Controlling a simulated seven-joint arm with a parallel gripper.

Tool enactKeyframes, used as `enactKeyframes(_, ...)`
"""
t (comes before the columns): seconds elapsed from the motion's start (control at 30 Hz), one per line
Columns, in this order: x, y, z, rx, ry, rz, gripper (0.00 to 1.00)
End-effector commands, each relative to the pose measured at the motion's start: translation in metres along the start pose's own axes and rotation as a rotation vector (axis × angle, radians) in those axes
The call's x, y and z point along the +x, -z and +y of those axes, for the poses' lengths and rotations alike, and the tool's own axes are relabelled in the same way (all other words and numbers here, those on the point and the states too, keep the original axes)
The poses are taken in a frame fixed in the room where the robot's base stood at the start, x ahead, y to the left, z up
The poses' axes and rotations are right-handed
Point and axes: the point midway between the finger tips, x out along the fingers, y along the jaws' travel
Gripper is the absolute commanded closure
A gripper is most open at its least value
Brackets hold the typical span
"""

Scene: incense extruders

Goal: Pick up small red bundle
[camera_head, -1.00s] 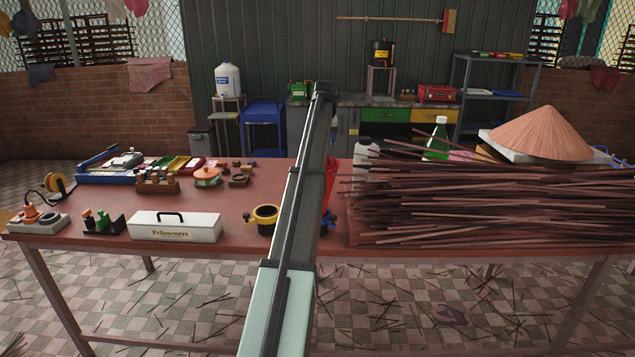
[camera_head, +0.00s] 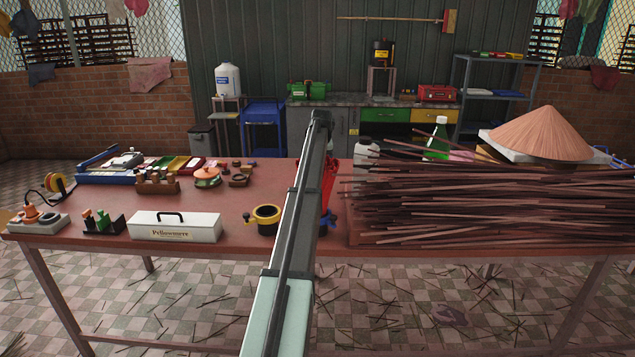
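I cannot make out a separate small red bundle. A wide pile of dark reddish-brown sticks (camera_head: 480,205) covers the right part of the table (camera_head: 120,212). A red object with a blue part (camera_head: 328,182) stands near the table's middle, partly hidden behind my arm, and I cannot tell its full shape. My arm rises from the bottom centre over the table. My gripper is not visible; the arm's upper end hides whatever lies beyond it.
Left of my arm are a yellow-rimmed black ring (camera_head: 266,218), a white box with a handle (camera_head: 176,227), a lidded pot (camera_head: 207,177) and a wooden rack (camera_head: 157,184). At the right are a green bottle (camera_head: 437,140) and a conical hat (camera_head: 537,134). Bare tabletop shows at centre left.

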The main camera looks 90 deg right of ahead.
Motion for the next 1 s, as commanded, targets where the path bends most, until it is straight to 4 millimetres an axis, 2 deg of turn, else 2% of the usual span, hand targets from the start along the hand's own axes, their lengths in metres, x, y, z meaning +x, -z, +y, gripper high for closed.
enactKeyframes(0.2, 0.0006, 0.0001, -0.0002, 0.0, 0.0, 0.001, 0.2)
enactKeyframes(1.0, 0.0001, 0.0002, -0.0003, 0.0, 0.0, 0.001, 0.97)
